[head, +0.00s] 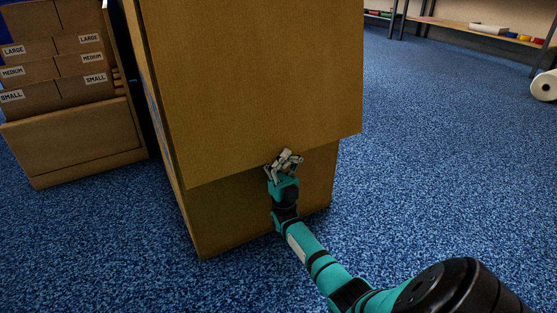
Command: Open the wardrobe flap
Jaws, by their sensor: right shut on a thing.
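The wardrobe (195,222) is a tall brown cardboard carton in the middle of the head view. Its flap (250,80) is a large panel on the front whose lower edge slants across the carton and sticks out past it at the right. My right gripper (285,162) is at the flap's lower edge, near the middle, and is shut on it. The fingers partly hide the edge there. The top of the wardrobe is out of view. My left gripper is not in view.
A cardboard rack (75,145) with flat cartons labelled small, medium and large stands close on the left. A shelf (480,30) with several small items is at the back right. A white roll (545,86) lies at the right edge. The blue carpet (440,150) is clear to the right.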

